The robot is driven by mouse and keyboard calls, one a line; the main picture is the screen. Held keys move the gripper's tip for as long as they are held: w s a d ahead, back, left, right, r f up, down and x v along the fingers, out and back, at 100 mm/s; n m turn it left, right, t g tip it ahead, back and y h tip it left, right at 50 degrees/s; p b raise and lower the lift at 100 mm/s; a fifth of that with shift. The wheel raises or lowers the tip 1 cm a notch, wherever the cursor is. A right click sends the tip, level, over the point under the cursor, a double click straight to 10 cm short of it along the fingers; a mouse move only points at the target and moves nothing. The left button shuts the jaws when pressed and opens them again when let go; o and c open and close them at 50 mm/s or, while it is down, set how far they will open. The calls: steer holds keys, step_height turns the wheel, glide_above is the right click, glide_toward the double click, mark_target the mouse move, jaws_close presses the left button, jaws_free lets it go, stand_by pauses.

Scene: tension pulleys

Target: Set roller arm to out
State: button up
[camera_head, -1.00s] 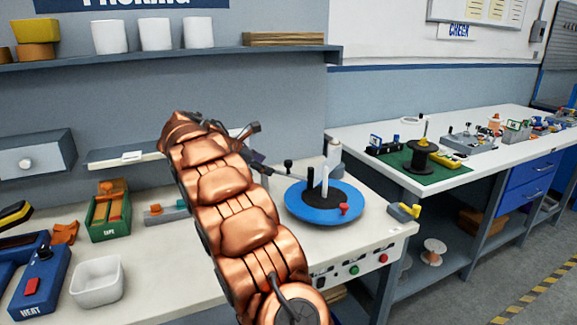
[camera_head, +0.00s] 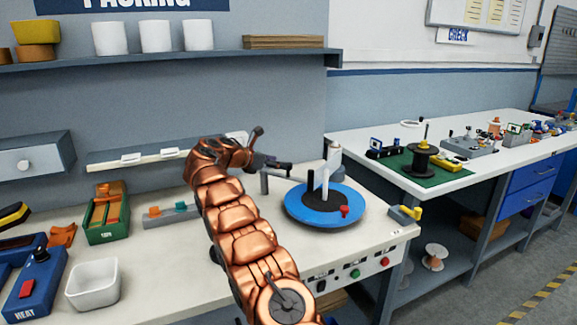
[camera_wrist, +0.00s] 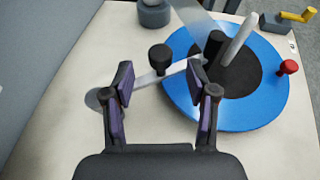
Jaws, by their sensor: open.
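The roller arm (camera_wrist: 176,72) is a pale grey bar in the wrist view. It runs from a round pivot at the left to the edge of the blue disc (camera_wrist: 250,119). A black knob (camera_wrist: 160,57) stands up on the bar. My gripper (camera_wrist: 160,68) is open, with one finger on each side of the knob; I see no clear contact. In the head view my gripper (camera_head: 284,169) is just left of the blue disc (camera_head: 297,212), and its fingers hide most of the roller arm. A grey post (camera_head: 264,182) shows below it.
The disc carries a white post (camera_head: 325,184), a black post and a red knob (camera_head: 344,211). A yellow-handled block (camera_head: 405,213) sits at the bench's right. A grey round post (camera_wrist: 154,13) stands behind the knob. A wall shelf (camera_head: 170,59) is above.

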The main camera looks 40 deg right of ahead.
steer(key=x, duration=0.6)
steer(key=shift+a, duration=0.1)
jaws_close()
stand_by(0.4)
